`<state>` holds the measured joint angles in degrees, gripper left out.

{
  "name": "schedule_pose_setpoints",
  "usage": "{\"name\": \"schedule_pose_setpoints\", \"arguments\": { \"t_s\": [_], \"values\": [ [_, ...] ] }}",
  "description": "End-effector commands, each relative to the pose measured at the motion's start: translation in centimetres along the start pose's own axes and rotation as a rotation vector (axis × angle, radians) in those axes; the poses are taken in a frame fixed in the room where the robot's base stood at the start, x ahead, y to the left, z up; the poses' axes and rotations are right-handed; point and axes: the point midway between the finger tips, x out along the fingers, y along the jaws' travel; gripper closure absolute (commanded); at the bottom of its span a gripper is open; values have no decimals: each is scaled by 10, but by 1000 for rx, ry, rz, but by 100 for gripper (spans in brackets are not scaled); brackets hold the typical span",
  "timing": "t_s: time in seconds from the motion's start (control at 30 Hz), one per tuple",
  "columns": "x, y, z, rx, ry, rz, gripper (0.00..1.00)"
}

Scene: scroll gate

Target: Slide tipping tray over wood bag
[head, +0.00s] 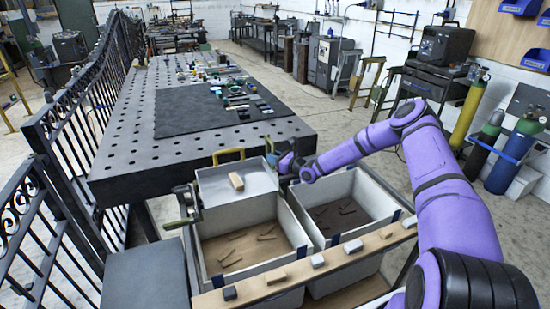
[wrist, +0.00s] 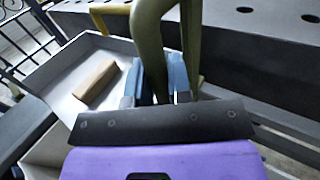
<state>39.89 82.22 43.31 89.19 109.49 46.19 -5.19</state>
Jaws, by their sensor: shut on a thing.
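The tipping tray (head: 238,186) is a shallow pale grey tray over the back part of the left bin. A wooden block (head: 236,181) lies on it, and the block also shows in the wrist view (wrist: 96,80). My gripper (head: 286,164) is at the tray's right side. In the wrist view its blue fingers (wrist: 164,78) are shut on an olive-green handle (wrist: 152,35). How the handle joins the tray is hidden. The left bin (head: 195,245), likely the wood bag, has a brown floor with several wood-coloured pieces. The right bin (head: 386,187) has a darker floor with several dark pieces.
A wooden ledge (head: 297,271) with several small blocks runs along the bins' front. A perforated metal table (head: 125,150) stands behind, with tools on a dark mat (head: 180,111). A black iron gate (head: 70,130) stands at left. A yellow bar (head: 229,152) rises behind the tray.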

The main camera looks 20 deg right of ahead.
Motion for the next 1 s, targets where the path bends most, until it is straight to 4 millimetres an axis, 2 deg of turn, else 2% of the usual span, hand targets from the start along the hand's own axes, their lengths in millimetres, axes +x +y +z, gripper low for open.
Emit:
{"name": "schedule_pose_setpoints", "arguments": {
  "t_s": [0.03, 0.17, 0.2, 0.3, 0.67, 0.77, 1.0],
  "values": [
    [2, 5, 0, 2, 0, 9, 100],
    [3, 6, 0, 3, 0, 10, 100],
    [3, 6, 0, 3, 0, 11, 77],
    [3, 6, 0, 3, 0, 10, 57],
    [-4, 3, 0, 1, 0, 5, 57],
    [-15, 3, 0, 1, 0, 5, 57],
    [-60, 3, 0, 2, 0, 6, 57]
  ]
}}
